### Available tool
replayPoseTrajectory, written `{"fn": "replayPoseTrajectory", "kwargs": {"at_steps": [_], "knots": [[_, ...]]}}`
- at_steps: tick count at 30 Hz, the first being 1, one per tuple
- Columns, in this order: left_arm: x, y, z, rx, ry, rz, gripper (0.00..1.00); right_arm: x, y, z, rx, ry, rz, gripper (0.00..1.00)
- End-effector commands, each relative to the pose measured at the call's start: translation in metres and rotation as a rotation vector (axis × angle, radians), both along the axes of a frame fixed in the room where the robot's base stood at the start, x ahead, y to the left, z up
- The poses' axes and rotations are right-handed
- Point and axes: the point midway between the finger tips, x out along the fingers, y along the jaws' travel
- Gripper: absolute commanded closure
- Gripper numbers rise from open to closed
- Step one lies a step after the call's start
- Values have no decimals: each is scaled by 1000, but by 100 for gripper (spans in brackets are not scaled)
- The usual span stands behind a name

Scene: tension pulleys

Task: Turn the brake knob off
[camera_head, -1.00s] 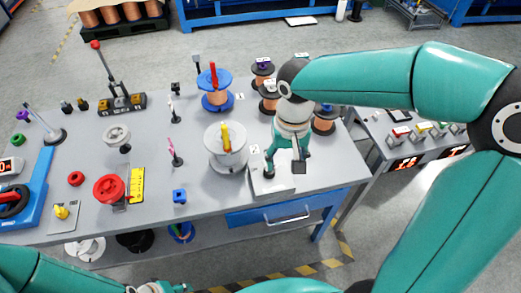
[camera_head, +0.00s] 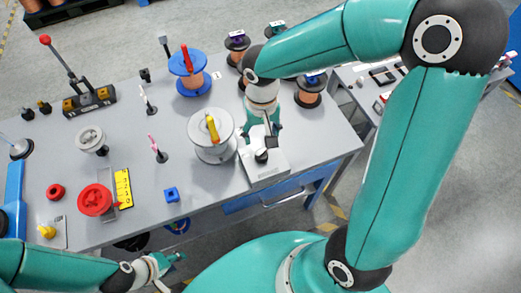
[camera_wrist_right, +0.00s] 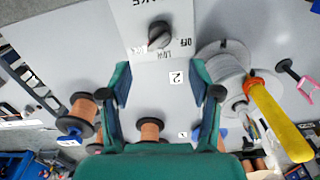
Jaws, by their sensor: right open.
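The brake knob (camera_wrist_right: 159,36) is a dark round knob on a pale box (camera_wrist_right: 125,20) with OFF, LOW and a third label partly readable. Its exact pointer setting is unclear. In the head view the knob (camera_head: 261,156) sits on the box (camera_head: 268,172) near the table's front right edge. My right gripper (camera_wrist_right: 161,78) is open and empty, its fingers apart below the knob in the wrist view and not touching it. In the head view my right gripper (camera_head: 264,128) hangs just behind the knob. My left gripper (camera_head: 170,264) is low at the front, away from the knob; its jaws are unclear.
A pale spool with a yellow handle (camera_head: 212,128) stands close left of the box. Copper spools (camera_head: 308,97) stand behind and right of my right gripper. A blue spool (camera_head: 188,65) is further back.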

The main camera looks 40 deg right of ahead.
Motion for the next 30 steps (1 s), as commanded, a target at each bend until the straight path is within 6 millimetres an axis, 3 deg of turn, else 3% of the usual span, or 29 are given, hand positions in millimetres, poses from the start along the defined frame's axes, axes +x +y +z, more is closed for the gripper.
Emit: {"fn": "replayPoseTrajectory", "kwargs": {"at_steps": [6, 12, 18, 27, 30], "knots": [[0, 0, -2, 0, 0, 0, 60, -1, 1, -50, 0, 6, 2, 37], [0, 0, -4, 0, 0, 0, 60, -1, 1, -81, 1, 4, 2, 37], [0, 0, -5, 0, 0, 0, 60, 0, 1, -94, 1, 1, 3, 37], [0, 0, -5, 0, 0, 0, 60, 0, 1, -95, 1, 0, 3, 37], [0, 0, -5, 0, 0, 0, 60, 0, 1, -95, 1, 0, 3, 54]]}}
